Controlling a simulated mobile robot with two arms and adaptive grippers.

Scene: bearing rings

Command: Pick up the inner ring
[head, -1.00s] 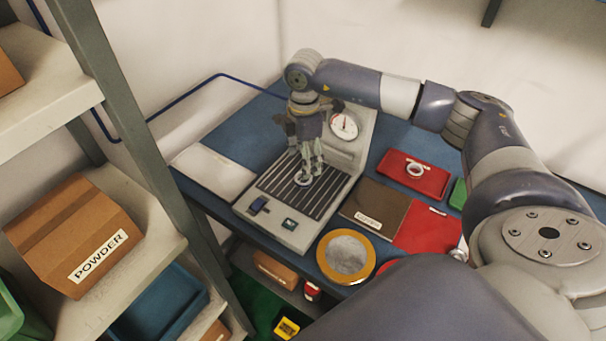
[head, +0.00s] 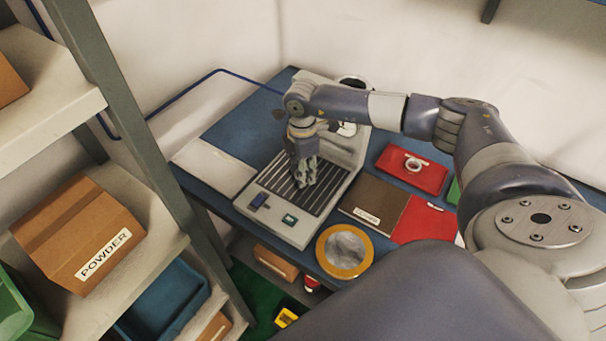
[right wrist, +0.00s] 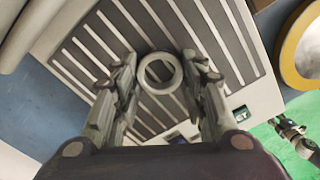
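A pale grey ring (right wrist: 142,72) lies flat on the dark slatted plate of a scale-like device, seen in the right wrist view. My right gripper (right wrist: 160,68) is open, with one finger on each side of this ring; I cannot tell whether they touch it. In the head view my right gripper (head: 305,178) points down over the slatted plate (head: 328,190) and hides the ring. A second, whitish ring (head: 411,167) lies in a red tray at the right. A jointed grey part at the right edge of the right wrist view may be my left gripper; its state is unclear.
The device's light grey housing (head: 345,150) and a gauge stand behind my gripper. A gold-rimmed round dish (head: 326,264), brown mat (head: 372,204), red mat (head: 420,226) and red tray (head: 427,183) lie right of it. A pale sheet (head: 212,167) lies left.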

